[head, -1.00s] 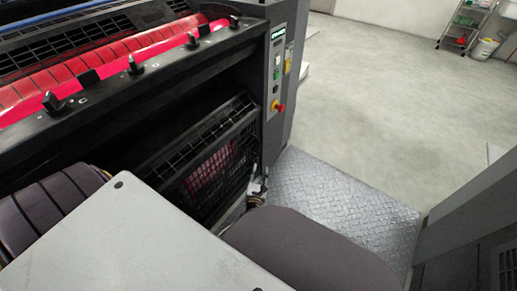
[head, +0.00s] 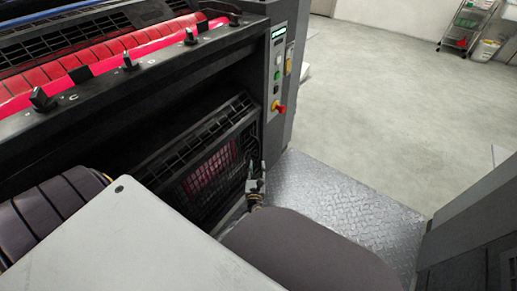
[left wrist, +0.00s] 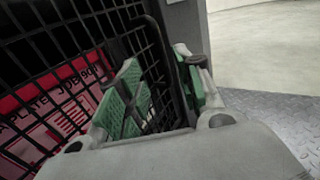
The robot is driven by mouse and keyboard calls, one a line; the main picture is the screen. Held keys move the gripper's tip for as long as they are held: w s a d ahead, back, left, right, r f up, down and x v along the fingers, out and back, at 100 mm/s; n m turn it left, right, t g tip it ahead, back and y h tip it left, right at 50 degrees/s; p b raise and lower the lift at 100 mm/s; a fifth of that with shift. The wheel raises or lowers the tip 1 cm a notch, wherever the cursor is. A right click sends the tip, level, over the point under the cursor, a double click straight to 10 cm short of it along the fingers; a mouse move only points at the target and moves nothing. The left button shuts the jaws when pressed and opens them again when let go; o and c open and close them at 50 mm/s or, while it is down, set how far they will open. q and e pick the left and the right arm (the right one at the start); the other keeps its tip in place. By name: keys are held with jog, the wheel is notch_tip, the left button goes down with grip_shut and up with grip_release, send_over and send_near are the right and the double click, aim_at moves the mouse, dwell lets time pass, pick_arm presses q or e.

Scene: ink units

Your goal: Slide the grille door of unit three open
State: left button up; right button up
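The black grille door (head: 232,137) sits low in the press unit, its right end close beside the grey control post. A dark upright handle bar (left wrist: 158,42) stands at the door's right edge. My left gripper (head: 256,179) is open in front of the door's lower right corner. In the left wrist view its green-padded fingers (left wrist: 160,88) are apart, with the bar seen between them; I cannot tell whether they touch it. My right gripper is not in view.
The control post (head: 276,85) carries a red stop button (head: 279,108). A metal tread plate (head: 335,205) lies on the floor at right, beside another dark unit (head: 470,235). Open floor (head: 390,95) lies beyond, with a shelf trolley (head: 466,25) at the back.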

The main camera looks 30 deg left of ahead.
aim_at(258, 149)
pick_arm(q)
jog(key=shift+b+x, duration=1.6)
jog(key=shift+x, duration=4.8)
jog(key=shift+f, duration=0.1)
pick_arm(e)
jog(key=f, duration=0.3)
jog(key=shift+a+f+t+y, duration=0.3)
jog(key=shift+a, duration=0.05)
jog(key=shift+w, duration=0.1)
pick_arm(q)
jog(key=shift+c, duration=0.5)
grip_shut()
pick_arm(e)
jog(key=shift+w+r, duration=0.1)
